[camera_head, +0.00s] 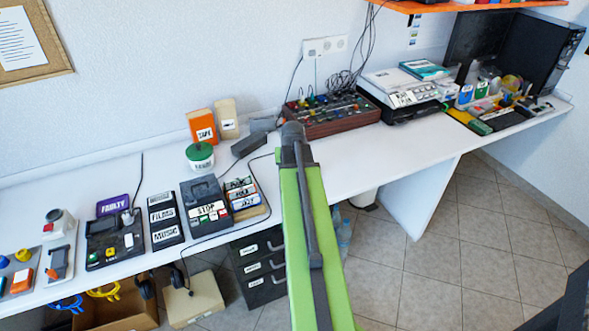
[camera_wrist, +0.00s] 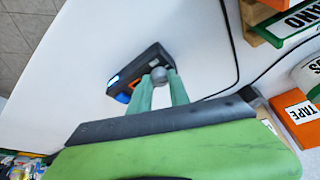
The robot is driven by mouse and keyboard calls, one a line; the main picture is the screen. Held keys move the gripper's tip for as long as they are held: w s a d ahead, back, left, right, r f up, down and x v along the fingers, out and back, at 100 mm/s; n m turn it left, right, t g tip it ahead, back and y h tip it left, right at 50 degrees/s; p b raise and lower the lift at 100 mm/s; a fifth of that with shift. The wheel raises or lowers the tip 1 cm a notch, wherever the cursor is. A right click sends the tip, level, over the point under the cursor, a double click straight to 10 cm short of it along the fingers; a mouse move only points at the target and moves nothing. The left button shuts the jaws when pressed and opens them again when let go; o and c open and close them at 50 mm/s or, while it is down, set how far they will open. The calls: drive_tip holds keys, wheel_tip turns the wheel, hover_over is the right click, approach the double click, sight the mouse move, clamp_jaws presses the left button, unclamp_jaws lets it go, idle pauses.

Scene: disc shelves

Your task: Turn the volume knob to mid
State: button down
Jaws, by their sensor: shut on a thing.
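In the wrist view, a small black box (camera_wrist: 143,62) with orange and blue parts lies on the white desk. A round grey knob (camera_wrist: 160,75) is at its near end. My gripper (camera_wrist: 160,80) has its two green fingers on either side of the knob, shut on it. Any mark or pointer on the knob is too small to read. In the head view, my green arm reaches up to the desk and hides the box, the knob and the fingers.
A dark oblong block (camera_head: 248,143) and an orange TAPE box (camera_head: 202,126) stand left of my arm. A red-brown mixer panel (camera_head: 330,118) stands just right of it. A cable crosses the desk.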

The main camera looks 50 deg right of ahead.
drive_tip(key=m, duration=0.2)
drive_tip(key=m+g, duration=0.1)
drive_tip(key=m, duration=0.1)
drive_tip(key=m+g+h, duration=0.1)
drive_tip(key=m, duration=0.1)
drive_tip(key=shift+w, duration=0.25)
drive_tip(key=m+g, duration=0.1)
drive_tip(key=m, duration=0.3)
drive_tip(key=shift+w+g, duration=0.1)
drive_tip(key=shift+g, duration=0.2)
drive_tip(key=shift+m+g, duration=0.6)
drive_tip(key=shift+m, duration=1)
drive_tip(key=c, duration=1.2)
unclamp_jaws()
